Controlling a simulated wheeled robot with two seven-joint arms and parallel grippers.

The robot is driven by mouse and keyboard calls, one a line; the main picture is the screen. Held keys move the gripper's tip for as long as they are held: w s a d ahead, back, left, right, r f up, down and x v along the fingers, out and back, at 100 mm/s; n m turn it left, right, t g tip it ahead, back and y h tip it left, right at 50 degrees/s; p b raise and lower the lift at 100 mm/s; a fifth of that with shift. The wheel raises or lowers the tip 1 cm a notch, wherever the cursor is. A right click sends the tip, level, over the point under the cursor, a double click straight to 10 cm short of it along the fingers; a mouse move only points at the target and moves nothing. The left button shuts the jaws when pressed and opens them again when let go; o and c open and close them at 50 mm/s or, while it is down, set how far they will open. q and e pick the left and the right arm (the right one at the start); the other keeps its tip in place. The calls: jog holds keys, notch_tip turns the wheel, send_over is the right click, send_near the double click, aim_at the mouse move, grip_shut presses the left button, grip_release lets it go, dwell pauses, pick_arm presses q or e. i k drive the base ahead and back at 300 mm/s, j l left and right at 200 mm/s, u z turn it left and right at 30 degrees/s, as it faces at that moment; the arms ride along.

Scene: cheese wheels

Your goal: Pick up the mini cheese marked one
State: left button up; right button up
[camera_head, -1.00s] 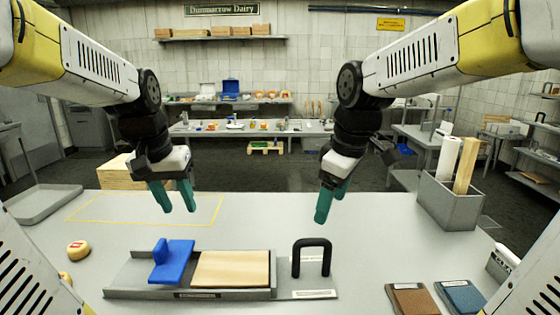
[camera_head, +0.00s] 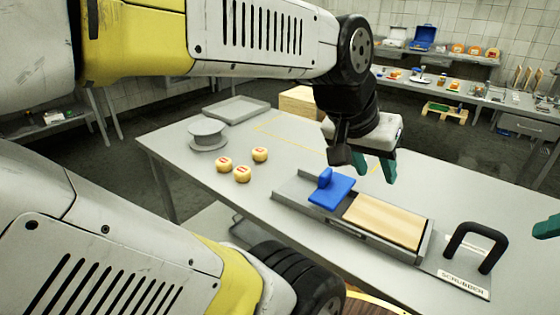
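Three small pale-yellow mini cheeses with red marks stand close together on the left part of the grey table (camera_head: 190,175): a left one (camera_head: 224,165), a back right one (camera_head: 260,154) and a front one (camera_head: 242,174). The marks are too small to read surely, so I cannot tell which is marked one. My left gripper (camera_head: 376,175) is open and empty, its teal fingers pointing down above the table, to the right of the cheeses and well apart from them. Only a teal fingertip of my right gripper (camera_head: 547,228) shows at the right edge.
A grey round stand (camera_head: 208,135) is behind the cheeses, and a grey tray (camera_head: 236,109) lies beyond it. A board fixture (camera_head: 388,219) with a blue block (camera_head: 331,188) lies right of the cheeses. A black handle (camera_head: 476,244) stands near a scrubber label. Table around the cheeses is clear.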

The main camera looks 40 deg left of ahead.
aim_at(243, 174)
jog(key=u, duration=1.8)
jog(key=i+j, duration=0.2)
jog(key=j, duration=0.15)
jog(key=i+j+z, duration=0.1)
jog(key=j, duration=0.25)
jog(key=i+j, duration=0.3)
